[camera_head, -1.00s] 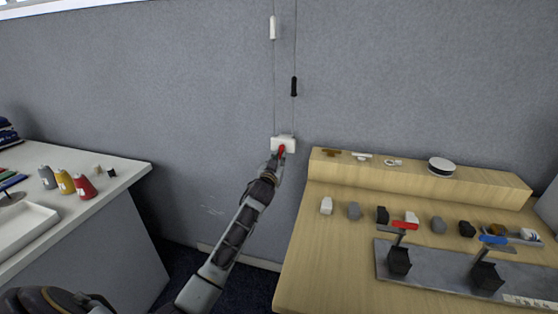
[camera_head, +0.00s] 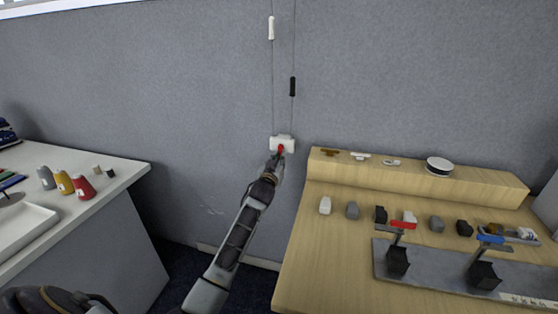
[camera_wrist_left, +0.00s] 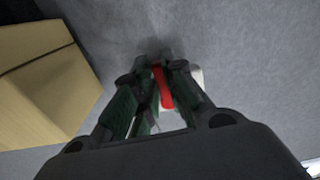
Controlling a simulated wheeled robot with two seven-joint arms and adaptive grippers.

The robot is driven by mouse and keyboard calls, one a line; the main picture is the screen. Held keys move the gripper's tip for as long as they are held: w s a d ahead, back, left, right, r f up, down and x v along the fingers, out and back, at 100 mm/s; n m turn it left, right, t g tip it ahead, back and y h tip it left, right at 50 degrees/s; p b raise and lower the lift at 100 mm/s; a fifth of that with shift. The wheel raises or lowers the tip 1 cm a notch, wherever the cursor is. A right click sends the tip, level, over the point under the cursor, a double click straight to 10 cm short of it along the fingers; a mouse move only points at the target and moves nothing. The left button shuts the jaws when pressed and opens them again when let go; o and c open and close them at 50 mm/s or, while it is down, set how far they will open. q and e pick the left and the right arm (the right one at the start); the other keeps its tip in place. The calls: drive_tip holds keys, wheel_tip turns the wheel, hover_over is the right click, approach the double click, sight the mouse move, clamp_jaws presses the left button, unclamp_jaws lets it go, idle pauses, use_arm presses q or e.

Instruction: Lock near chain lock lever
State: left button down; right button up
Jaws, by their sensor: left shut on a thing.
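The chain lock is a small white box (camera_head: 288,145) on the grey wall, with two thin cords running up from it. Its red lever (camera_head: 281,148) shows at the front of the box, and in the left wrist view the red lever (camera_wrist_left: 162,86) lies between my fingers. My left gripper (camera_head: 279,157) reaches up to the box and is shut on the red lever. The white box (camera_wrist_left: 196,78) is partly hidden behind the fingers in the wrist view. My right gripper is not in view.
A white pull (camera_head: 271,28) and a black pull (camera_head: 292,87) hang on the cords above. A wooden bench (camera_head: 330,250) with blocks and a metal plate stands right. A white table (camera_head: 115,172) with bottles stands left. The wall around the lock is clear.

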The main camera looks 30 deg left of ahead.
use_arm(q)
drive_tip(key=c, duration=1.6)
unclamp_jaws()
drive_tip(key=shift+o, duration=0.6)
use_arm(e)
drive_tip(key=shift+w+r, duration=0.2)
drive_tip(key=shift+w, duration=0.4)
use_arm(q)
drive_tip(key=s+d, duration=0.2)
drive_tip(key=s, duration=0.9)
drive_tip(key=shift+s+d, duration=0.2)
drive_tip(key=shift+s, duration=0.2)
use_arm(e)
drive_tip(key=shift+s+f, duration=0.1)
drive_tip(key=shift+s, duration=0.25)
use_arm(q)
drive_tip(key=shift+f, duration=0.1)
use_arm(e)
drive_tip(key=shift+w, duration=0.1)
